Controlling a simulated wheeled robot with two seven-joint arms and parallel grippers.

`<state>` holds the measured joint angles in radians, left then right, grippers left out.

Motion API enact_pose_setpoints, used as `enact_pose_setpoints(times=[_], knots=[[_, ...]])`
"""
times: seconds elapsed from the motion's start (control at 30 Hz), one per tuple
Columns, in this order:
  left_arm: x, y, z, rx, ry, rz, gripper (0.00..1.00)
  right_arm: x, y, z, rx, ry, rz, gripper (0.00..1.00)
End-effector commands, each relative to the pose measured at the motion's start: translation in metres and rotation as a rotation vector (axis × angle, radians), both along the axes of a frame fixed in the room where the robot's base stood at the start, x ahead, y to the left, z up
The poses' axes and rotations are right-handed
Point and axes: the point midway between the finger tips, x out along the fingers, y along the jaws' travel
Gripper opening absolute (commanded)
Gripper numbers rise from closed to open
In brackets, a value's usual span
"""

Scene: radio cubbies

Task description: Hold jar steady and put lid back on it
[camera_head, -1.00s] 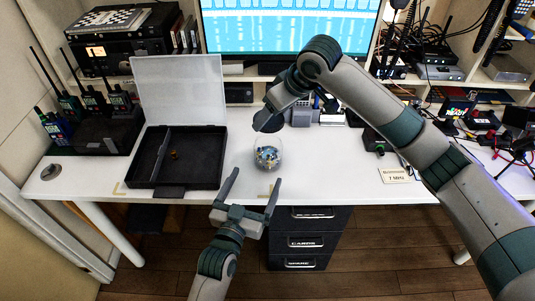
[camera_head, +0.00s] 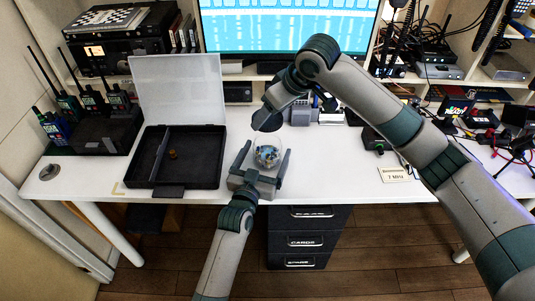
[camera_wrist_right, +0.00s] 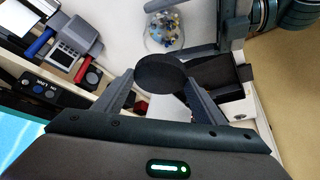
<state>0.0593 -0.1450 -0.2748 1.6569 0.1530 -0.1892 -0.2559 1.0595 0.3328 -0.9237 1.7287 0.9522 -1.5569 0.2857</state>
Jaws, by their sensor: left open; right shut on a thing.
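The clear glass jar (camera_head: 267,155) with small colourful pieces inside stands upright on the white desk. My left gripper (camera_head: 264,160) is open, with one finger on each side of the jar; I cannot tell whether they touch it. The jar also shows at the top of the right wrist view (camera_wrist_right: 165,30). My right gripper (camera_wrist_right: 160,88) is shut on the round black lid (camera_wrist_right: 160,73). In the head view the lid (camera_head: 267,121) is held above and behind the jar, apart from it and partly hidden by my right gripper.
An open black case (camera_head: 187,187) with a raised translucent cover stands left of the jar. Handheld radios (camera_head: 92,100) stand at the far left. A small card (camera_head: 394,174) lies at right. The desk (camera_head: 330,175) is clear right of the jar.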

Motion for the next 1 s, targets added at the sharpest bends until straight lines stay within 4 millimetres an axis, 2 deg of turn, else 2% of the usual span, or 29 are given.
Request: enact_pose_setpoints(times=[0.13,0.43,0.47,0.7,0.73,0.87,1.0], knots=[[0.007,-0.002,0.000,0.000,0.000,0.000,0.89,0.000,0.000,0.000,0.000,0.000,0.000,0.43],[0.009,-0.003,0.000,0.000,-0.001,0.000,0.89,0.000,0.000,0.000,0.000,0.000,0.000,0.43],[0.009,-0.003,0.000,0.000,-0.001,0.000,0.86,0.000,0.000,0.000,0.000,0.000,0.000,0.43],[0.008,-0.003,0.000,0.000,-0.001,0.000,0.29,0.000,0.000,0.000,0.000,0.000,0.000,0.43],[0.008,-0.003,0.000,0.000,-0.001,0.000,0.26,0.000,0.000,0.000,0.000,0.000,0.000,0.43],[0.008,-0.003,0.000,0.000,0.000,0.000,0.26,0.000,0.000,-0.003,-0.001,0.001,0.000,0.43],[0.008,-0.003,0.000,0.000,0.000,0.000,0.26,-0.001,0.000,-0.017,-0.001,0.002,0.001,0.43]])
